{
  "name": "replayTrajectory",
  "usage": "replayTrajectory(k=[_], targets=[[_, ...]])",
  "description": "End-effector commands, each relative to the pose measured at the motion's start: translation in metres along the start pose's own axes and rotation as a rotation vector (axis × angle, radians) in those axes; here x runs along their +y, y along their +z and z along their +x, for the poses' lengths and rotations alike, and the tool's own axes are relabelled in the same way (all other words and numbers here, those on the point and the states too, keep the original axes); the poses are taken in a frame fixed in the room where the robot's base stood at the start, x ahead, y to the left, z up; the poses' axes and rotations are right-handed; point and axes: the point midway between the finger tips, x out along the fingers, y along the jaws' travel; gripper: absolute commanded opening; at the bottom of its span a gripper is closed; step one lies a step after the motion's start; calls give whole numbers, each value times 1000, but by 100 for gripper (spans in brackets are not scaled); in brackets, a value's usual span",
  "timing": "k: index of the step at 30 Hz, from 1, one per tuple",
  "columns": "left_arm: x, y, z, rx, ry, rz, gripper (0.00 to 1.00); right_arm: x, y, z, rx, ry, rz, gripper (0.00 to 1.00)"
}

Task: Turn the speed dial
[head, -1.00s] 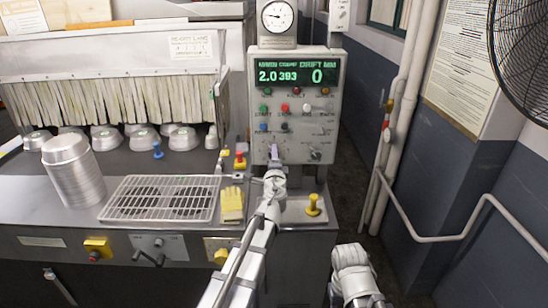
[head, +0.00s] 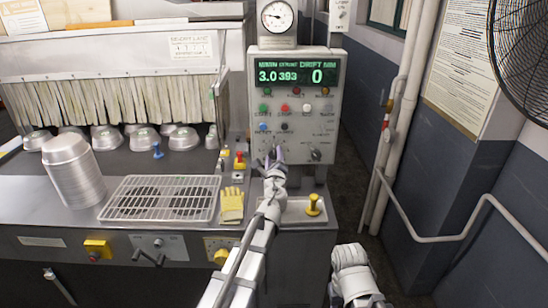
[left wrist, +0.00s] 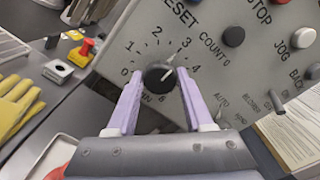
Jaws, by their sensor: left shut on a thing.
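The black speed dial (left wrist: 158,77) sits on the grey panel within a printed scale in the left wrist view. Its white mark points to the upper right, toward the 3 and 4 side. My left gripper (left wrist: 160,80) has its pale purple fingers on both sides of the dial, shut on it. In the head view my left gripper (head: 275,156) is at the lower left of the control panel (head: 331,104) and largely hides the dial. The green display (head: 296,76) reads 3.0, 393 and 0. My right arm's end (head: 351,262) shows at the bottom right; no fingers are visible.
A second dark knob (head: 316,154) is to the right of my left gripper. Coloured buttons sit above. Pipes (head: 391,130) stand at the right.

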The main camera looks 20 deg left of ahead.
Motion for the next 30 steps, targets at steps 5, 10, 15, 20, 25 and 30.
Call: replayTrajectory(k=[5,10,15,20,25,30], targets=[[0,-1,-1,1,-1,25,0,0,0,0,0,0,0,50],[0,-1,-2,2,-1,32,0,0,0,1,0,0,0,50],[0,-1,-2,2,-1,31,0,0,0,1,0,0,0,50],[0,-1,-2,2,-1,31,58,0,0,1,0,0,0,50],[0,0,-1,1,0,31,78,0,0,0,0,0,0,50],[0,0,-1,1,0,31,80,0,0,0,0,0,0,50]])
